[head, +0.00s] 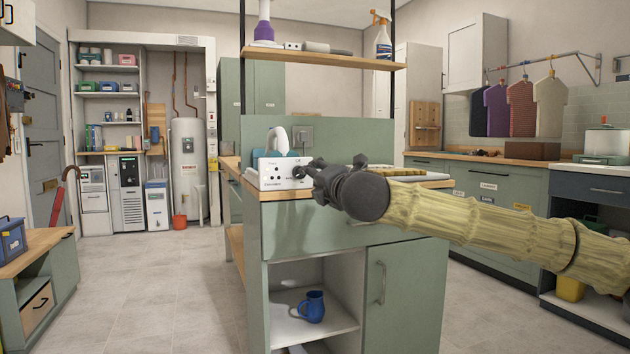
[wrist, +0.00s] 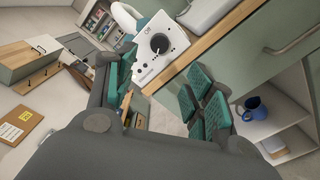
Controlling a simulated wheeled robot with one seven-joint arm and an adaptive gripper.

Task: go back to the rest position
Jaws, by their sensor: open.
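My gripper (head: 308,176) is at the end of my arm, which reaches in from the right in the head view. It is in front of a white control box (head: 272,174) on the island's wooden top. In the wrist view the two fingers with teal pads stand apart, and the space between them (wrist: 160,88) is empty. The box's face with its round dark dial (wrist: 160,43) shows beyond the fingertips, with an "Off" mark beside the dial. In the head view the gripper tip overlaps the dial's side of the box, so the exact gap is hard to tell.
The green island (head: 300,232) stands below the arm, with a blue jug (head: 311,306) in its open shelf. A shelf (head: 330,60) with a spray bottle (head: 382,38) hangs above. Floor on the left is clear.

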